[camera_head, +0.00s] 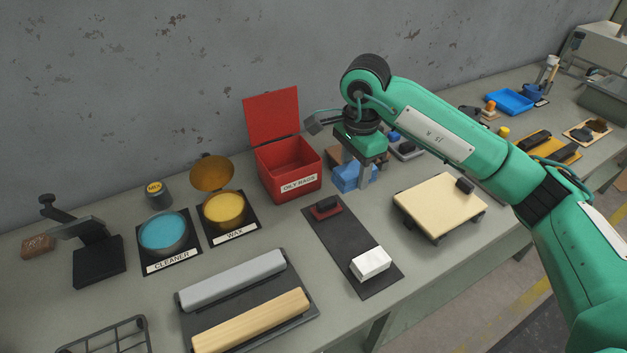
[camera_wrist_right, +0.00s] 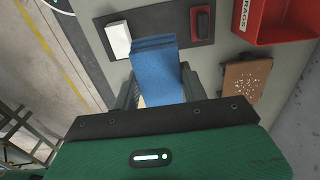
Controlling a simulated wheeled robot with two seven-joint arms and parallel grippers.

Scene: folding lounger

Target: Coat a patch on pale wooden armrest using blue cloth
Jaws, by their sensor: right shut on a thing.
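The pale wooden armrest (camera_head: 250,322) lies along the front of a dark mat, near the bottom of the head view. My right gripper (camera_head: 364,176) is shut on the folded blue cloth (camera_head: 346,177), to the right of the red box and away from the armrest. The cloth also shows in the right wrist view (camera_wrist_right: 155,68), sticking out between the fingers (camera_wrist_right: 160,88). My left gripper is in neither view. Open tins of blue-green cleaner (camera_head: 163,231) and yellow wax (camera_head: 223,207) stand behind the armrest, each with a label.
A grey armrest (camera_head: 232,279) lies behind the wooden one. An open red rag box (camera_head: 290,176) stands at the back. A dark mat (camera_head: 335,240) holds a white block (camera_head: 371,263) and a red-and-black block (camera_head: 325,207). A cream board (camera_head: 432,208) sits to the right.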

